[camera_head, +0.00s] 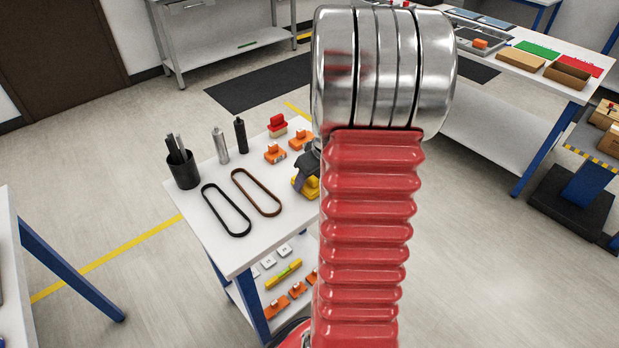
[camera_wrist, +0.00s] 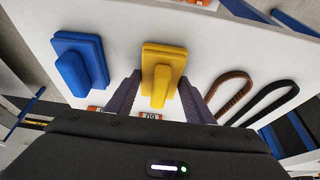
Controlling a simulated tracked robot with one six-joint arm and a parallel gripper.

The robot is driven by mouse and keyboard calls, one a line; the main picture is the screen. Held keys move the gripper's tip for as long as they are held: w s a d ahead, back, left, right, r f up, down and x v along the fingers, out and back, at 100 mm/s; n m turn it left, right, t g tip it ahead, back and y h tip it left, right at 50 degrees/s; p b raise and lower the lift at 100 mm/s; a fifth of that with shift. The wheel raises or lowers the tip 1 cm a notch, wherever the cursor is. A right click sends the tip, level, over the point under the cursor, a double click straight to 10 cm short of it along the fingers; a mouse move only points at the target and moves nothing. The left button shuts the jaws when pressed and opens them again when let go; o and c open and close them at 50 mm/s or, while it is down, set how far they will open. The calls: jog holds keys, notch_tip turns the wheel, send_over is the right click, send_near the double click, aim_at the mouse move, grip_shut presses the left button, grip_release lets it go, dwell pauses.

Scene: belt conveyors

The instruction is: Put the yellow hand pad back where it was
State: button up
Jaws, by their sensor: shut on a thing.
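The yellow hand pad (camera_wrist: 163,72) is a block with a raised grip, between the two dark fingers of my gripper (camera_wrist: 160,97) in the wrist view. My gripper is shut on its grip. In the head view the yellow pad (camera_head: 311,188) shows at the right edge of the white table, partly hidden by my red arm, with my gripper (camera_head: 304,180) beside it. I cannot tell whether the pad touches the table top. A blue hand pad (camera_wrist: 82,64) lies to the left of the yellow one in the wrist view.
The lower shelf holds several small parts.

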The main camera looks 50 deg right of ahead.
jog(key=shift+f, duration=0.1)
jog(key=o, duration=1)
jog(key=v, duration=1.2)
